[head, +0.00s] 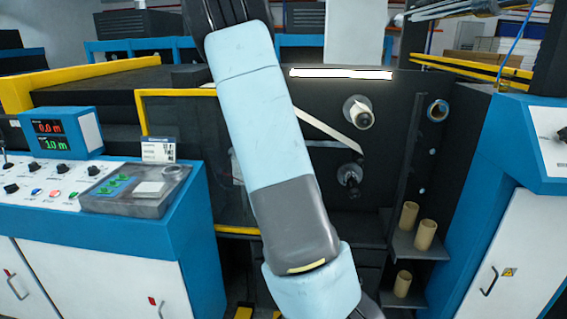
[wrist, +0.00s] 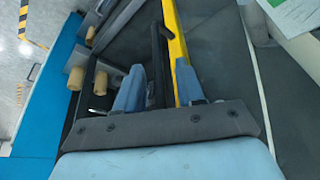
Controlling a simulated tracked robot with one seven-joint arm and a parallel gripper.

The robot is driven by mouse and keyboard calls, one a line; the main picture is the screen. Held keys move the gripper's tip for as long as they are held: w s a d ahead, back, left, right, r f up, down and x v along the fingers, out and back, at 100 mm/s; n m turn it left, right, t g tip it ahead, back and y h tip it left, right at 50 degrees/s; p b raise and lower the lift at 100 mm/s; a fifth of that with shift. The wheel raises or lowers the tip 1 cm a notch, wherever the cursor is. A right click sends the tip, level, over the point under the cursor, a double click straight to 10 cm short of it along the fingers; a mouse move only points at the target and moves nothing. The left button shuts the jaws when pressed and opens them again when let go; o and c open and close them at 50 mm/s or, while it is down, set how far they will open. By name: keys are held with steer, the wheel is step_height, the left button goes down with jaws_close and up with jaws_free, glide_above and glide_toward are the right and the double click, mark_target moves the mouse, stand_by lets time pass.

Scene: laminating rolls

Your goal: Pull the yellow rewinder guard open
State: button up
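The rewinder guard shows in the head view as a clear panel with a yellow frame (head: 180,92), left of my arm. My arm hides its right part. In the wrist view a yellow frame bar (wrist: 173,40) runs down to my gripper (wrist: 158,70). The gripper's two blue fingers are apart. A dark bar and part of the yellow bar show between them, and the right finger overlaps the yellow bar. I cannot tell whether either finger touches the frame. In the head view my gripper is hidden behind my arm.
Several cardboard cores (head: 426,234) stand on shelves at the right; some show in the wrist view (wrist: 76,78). Two roll shafts (head: 358,112) stick out of the dark machine face. A blue control cabinet (head: 185,235) stands left, a blue-white cabinet (head: 508,255) right.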

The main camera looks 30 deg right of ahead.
steer(key=v, duration=1.2)
steer(key=s+a+r+n+t+y, duration=0.1)
steer(key=s+a+n, duration=0.4)
steer(key=s, duration=0.6)
steer(key=s+a+r+n+t+y, duration=0.1)
steer(key=s+a+n, duration=0.4)
steer(key=s+a, duration=0.5)
steer(key=s+a+r+n+t+y, duration=0.2)
steer(key=s+a, duration=0.5)
steer(key=s, duration=0.4)
steer(key=r+n, duration=0.1)
steer(key=n, duration=0.1)
steer(key=shift+s+a+r+n, duration=0.3)
steer(key=shift+s+a+n, duration=0.05)
steer(key=shift+a+n, duration=0.05)
